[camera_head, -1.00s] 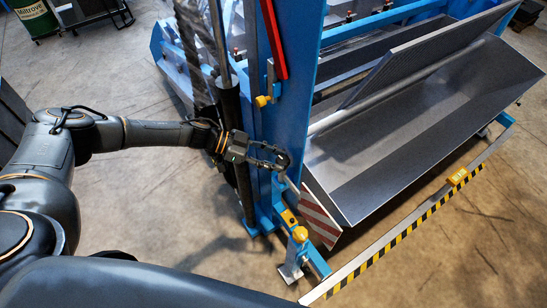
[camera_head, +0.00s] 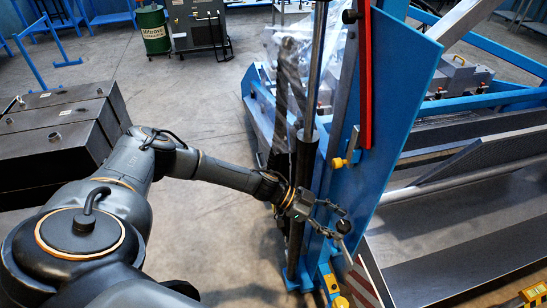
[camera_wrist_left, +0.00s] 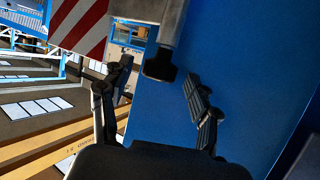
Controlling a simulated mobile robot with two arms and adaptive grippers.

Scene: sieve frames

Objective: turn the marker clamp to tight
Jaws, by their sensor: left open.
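The red-and-white striped marker board (camera_head: 366,284) hangs at the lower edge of the blue post. It also shows at the upper left of the left wrist view (camera_wrist_left: 82,26). A grey bar with a dark end (camera_wrist_left: 160,64), which looks like the marker clamp's lever, points toward my left gripper in the wrist view. My left gripper (camera_head: 335,221) is open beside the blue post. In the wrist view its fingers (camera_wrist_left: 158,76) stand on either side of the bar's end, apart from it. Whether the clamp is tight cannot be told. My right gripper is out of view.
The blue post (camera_head: 395,110) stands close by, with a red strip (camera_head: 366,70) and a yellow knob (camera_head: 339,163) on it. A dark cylinder (camera_head: 303,165) rises just behind my left wrist. A metal trough (camera_head: 460,240) lies right. Open floor (camera_head: 205,215) is at left.

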